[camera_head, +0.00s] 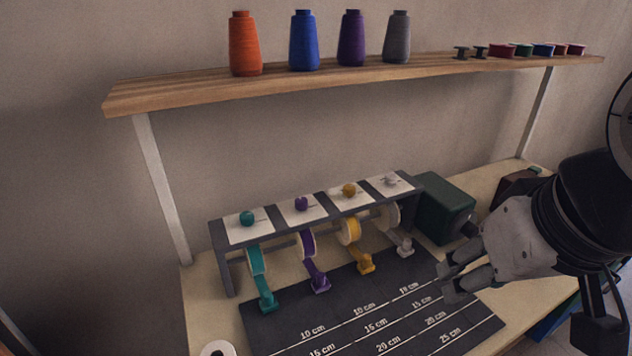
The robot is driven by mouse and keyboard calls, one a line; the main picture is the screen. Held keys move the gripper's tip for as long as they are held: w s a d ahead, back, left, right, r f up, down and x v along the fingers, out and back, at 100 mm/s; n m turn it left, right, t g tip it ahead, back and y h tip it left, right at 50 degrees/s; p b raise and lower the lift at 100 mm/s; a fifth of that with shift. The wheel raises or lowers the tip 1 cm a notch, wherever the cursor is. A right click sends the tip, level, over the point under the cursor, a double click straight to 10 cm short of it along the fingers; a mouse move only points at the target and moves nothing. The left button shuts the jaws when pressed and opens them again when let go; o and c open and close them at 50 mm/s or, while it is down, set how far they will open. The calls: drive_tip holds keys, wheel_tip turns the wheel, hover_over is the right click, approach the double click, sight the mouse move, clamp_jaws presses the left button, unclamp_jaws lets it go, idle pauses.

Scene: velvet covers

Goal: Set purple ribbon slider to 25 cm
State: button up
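The purple ribbon slider (320,282) sits at the back edge of the dark measuring mat (268,328), near its spool. A short purple ribbon runs down to it from the purple spool (307,244) under the rack. The mat carries white lines labelled 10, 15, 20 and 25 cm, with the larger numbers nearer the front. A 25 cm label (450,336) shows at the front right. My gripper (446,281) is above the right part of the mat, well right of the purple slider. Its fingers are apart with nothing visible between them.
Teal (267,301), yellow (366,263) and grey (404,247) sliders sit beside the purple one under the rack (224,262). A dark green box (444,208) stands right of the rack. A wooden shelf (190,91) with thread cones hangs above. A white roll (218,349) is at the front left.

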drive_tip(key=w+a+g, duration=0.1)
drive_tip(key=w+a, duration=0.1)
drive_tip(key=w, duration=0.6)
drive_tip(key=g+b, duration=0.2)
drive_tip(key=g, duration=0.2)
hover_over(321, 274)
wheel_tip(321, 274, down, 20)
wheel_tip(321, 274, down, 14)
drive_tip(key=shift+p, duration=0.45)
clamp_jaws()
